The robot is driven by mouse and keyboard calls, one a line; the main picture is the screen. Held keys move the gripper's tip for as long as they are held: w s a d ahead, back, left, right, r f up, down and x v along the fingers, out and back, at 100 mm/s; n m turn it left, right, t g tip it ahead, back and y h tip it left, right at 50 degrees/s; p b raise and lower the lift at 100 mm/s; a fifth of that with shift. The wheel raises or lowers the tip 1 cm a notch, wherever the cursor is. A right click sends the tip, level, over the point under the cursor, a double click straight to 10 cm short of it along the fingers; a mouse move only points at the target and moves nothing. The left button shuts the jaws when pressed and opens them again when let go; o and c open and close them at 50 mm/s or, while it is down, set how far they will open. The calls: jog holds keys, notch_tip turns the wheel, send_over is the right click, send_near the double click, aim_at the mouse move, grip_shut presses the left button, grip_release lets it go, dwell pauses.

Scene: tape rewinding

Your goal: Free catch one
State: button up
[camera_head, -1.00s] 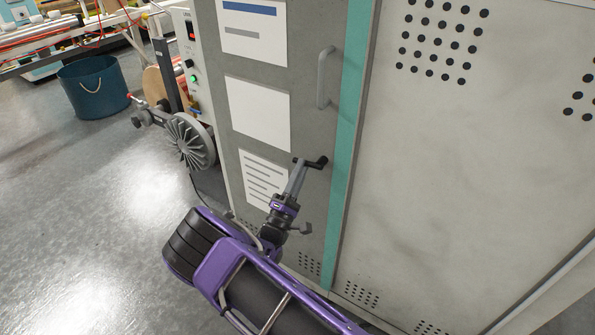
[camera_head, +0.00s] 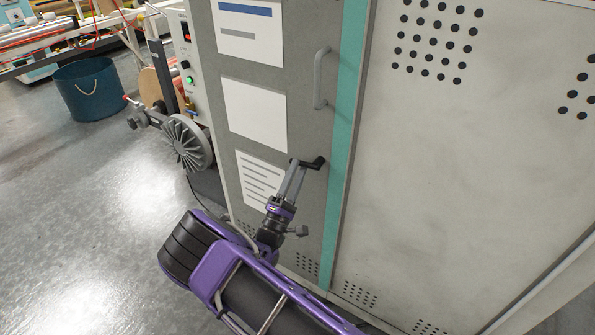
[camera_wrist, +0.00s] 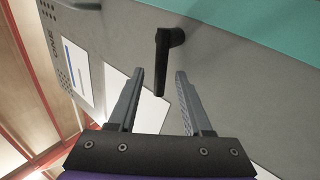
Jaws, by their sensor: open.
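A black lever catch (camera_head: 312,163) is mounted on the grey cabinet door, close to the teal strip, and points left in the head view. In the wrist view the lever catch (camera_wrist: 162,62) reaches down into the gap between my fingers. My gripper (camera_head: 291,184) is open in front of the door, just below the lever. In the wrist view my gripper (camera_wrist: 160,76) has one finger on each side of the lever, with visible gaps, and holds nothing.
A grey pull handle (camera_head: 320,78) stands out from the door above the lever. White sheets (camera_head: 254,113) are on the door. A grey finned wheel (camera_head: 187,143) juts out left of the cabinet. A teal bucket (camera_head: 90,88) stands on the open floor behind.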

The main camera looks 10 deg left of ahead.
jog(key=v, duration=1.6)
jog(key=shift+s+f, duration=0.25)
jog(key=shift+s, duration=0.05)
jog(key=shift+a, duration=0.15)
